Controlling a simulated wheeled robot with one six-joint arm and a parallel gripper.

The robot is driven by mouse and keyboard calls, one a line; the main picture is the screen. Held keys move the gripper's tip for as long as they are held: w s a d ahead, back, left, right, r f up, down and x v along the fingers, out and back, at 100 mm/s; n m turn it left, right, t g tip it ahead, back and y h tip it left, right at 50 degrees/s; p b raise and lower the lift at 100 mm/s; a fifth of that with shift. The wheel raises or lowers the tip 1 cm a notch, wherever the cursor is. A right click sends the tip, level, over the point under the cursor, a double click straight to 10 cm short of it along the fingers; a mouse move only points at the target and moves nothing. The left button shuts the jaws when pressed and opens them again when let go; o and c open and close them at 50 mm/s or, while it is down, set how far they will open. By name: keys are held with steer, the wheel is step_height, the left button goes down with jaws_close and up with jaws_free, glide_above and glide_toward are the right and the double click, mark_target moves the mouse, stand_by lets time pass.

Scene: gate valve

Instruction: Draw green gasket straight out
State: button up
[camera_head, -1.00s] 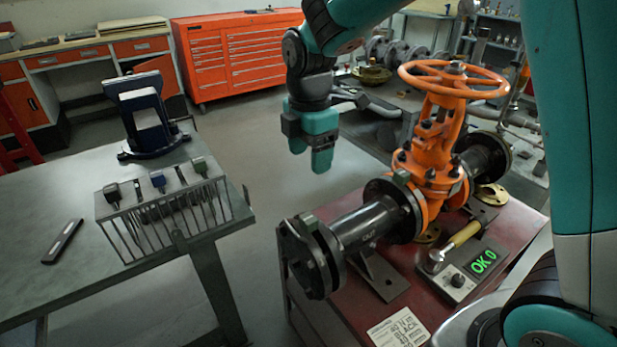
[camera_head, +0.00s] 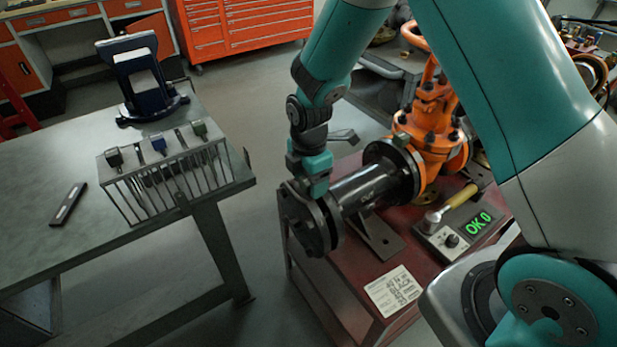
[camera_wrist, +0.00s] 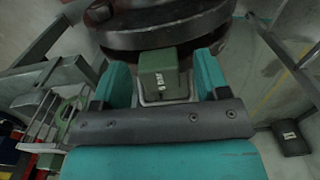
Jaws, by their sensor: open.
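My gripper (camera_wrist: 161,82) is open, with one teal finger on each side of the tab. Small gaps seem to remain between fingers and tab. In the head view my gripper (camera_head: 316,184) points down at the top of the left end flange (camera_head: 312,228) and hides the tab there. Whether the fingers touch the flange cannot be told.
The orange gate valve (camera_head: 429,125) and its pipe (camera_head: 370,188) stand on a red bench, right of my gripper. A mallet (camera_head: 452,205) and a box reading "OK 0" (camera_head: 455,237) lie there. A rack (camera_head: 165,170) holding several handled pieces sits on the left table.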

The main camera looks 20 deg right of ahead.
steer(key=shift+f, duration=0.15)
steer(key=c, duration=1)
step_height(320, 180, up, 18)
steer(key=p, duration=1.3)
steer(key=shift+f+p, duration=0.2)
steer(key=shift+p, duration=0.2)
